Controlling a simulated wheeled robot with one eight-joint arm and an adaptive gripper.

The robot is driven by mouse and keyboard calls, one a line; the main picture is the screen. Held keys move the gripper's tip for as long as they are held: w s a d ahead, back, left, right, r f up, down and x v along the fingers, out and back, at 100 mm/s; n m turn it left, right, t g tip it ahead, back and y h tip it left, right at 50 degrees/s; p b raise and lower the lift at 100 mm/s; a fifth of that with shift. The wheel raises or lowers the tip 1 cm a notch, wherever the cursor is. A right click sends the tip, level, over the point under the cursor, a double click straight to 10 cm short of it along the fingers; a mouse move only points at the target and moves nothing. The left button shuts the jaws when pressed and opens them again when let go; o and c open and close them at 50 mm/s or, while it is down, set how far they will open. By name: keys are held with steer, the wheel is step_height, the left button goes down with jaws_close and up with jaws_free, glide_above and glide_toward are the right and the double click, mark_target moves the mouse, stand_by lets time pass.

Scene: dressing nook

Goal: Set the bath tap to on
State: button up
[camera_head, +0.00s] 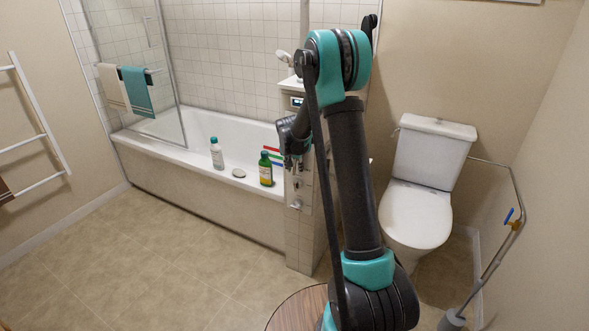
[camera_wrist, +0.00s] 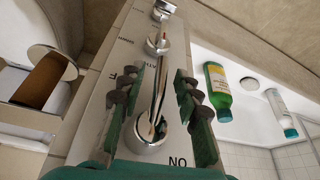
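The bath tap (camera_wrist: 158,92) shows in the wrist view as a long chrome lever on a round chrome base, set on a pale panel. The letters of "ON" appear upside down by the base, and part of another label, with an "F", shows to the left. My gripper (camera_wrist: 157,76) is open, with one finger on each side of the lever. I cannot tell whether either finger touches it. In the head view my gripper (camera_head: 291,145) points down at the end of the bath, and largely hides the spot where it works.
A green bottle (camera_head: 265,170), a white bottle (camera_head: 217,154) and a pale round object (camera_head: 239,173) stand on the bath rim (camera_head: 190,158). More chrome fittings (camera_wrist: 158,43) sit beyond the lever. The toilet (camera_head: 415,200) is to the right. Floor at the left is clear.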

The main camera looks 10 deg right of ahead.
jaws_close()
stand_by(0.3)
